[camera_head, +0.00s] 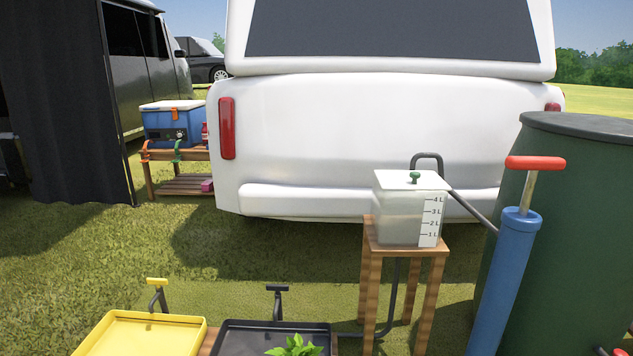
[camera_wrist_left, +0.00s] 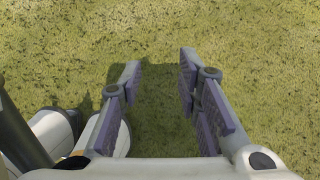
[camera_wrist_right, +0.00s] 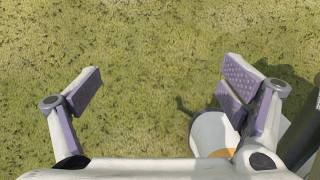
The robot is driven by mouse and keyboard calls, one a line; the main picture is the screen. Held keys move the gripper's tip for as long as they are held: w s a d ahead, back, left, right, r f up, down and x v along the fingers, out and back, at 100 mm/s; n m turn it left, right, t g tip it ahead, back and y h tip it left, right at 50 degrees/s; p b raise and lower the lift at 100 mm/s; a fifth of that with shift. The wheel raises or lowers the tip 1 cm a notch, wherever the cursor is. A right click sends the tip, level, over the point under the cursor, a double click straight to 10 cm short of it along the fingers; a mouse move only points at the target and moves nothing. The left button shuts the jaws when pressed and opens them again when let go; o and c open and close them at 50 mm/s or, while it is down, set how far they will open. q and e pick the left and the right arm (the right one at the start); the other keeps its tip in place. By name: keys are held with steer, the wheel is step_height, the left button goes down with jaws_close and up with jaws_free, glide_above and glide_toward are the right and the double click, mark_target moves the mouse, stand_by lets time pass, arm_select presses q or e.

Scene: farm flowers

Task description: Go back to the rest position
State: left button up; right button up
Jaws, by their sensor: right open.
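My left gripper (camera_wrist_left: 160,88) shows in the left wrist view with its two fingers apart and nothing between them, above grass. My right gripper (camera_wrist_right: 162,88) shows in the right wrist view with its fingers spread wide and empty, also above grass. Neither gripper shows in the head view, so I cannot see there how they stand relative to the objects in front of me. Parts of my own body show at the lower edge of both wrist views.
A yellow tray (camera_head: 140,335) and a black tray (camera_head: 240,343) holding a green plant (camera_head: 295,346) are low in front. A marked water tank (camera_head: 405,208) stands on a wooden stool (camera_head: 373,262). A blue pump (camera_head: 505,275) and a green barrel (camera_head: 570,225) stand right. A white vehicle (camera_head: 370,130) is behind.

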arm_select(q)
steer(key=w+r+t+p, duration=0.3)
steer(key=w+r+p, duration=0.5)
steer(key=r+p, duration=0.4)
steer(key=w+r+t+p, duration=0.3)
steer(key=w+r+p, duration=0.5)
steer(key=r+p, duration=0.4)
steer(key=shift+w+a+r+t+p, duration=0.15)
steer(key=shift+w+r+t+p, duration=0.15)
steer(key=shift+p, duration=0.35)
arm_select(e)
steer(key=w+r+t, duration=0.3)
steer(key=w+r, duration=0.5)
steer(key=r, duration=0.4)
steer(key=w+r+t, duration=0.3)
steer(key=w+r, duration=0.5)
steer(key=r, duration=0.4)
steer(key=shift+w+d+r+t, duration=0.15)
steer(key=shift+w+r+t, duration=0.15)
steer(key=shift+r, duration=0.05)
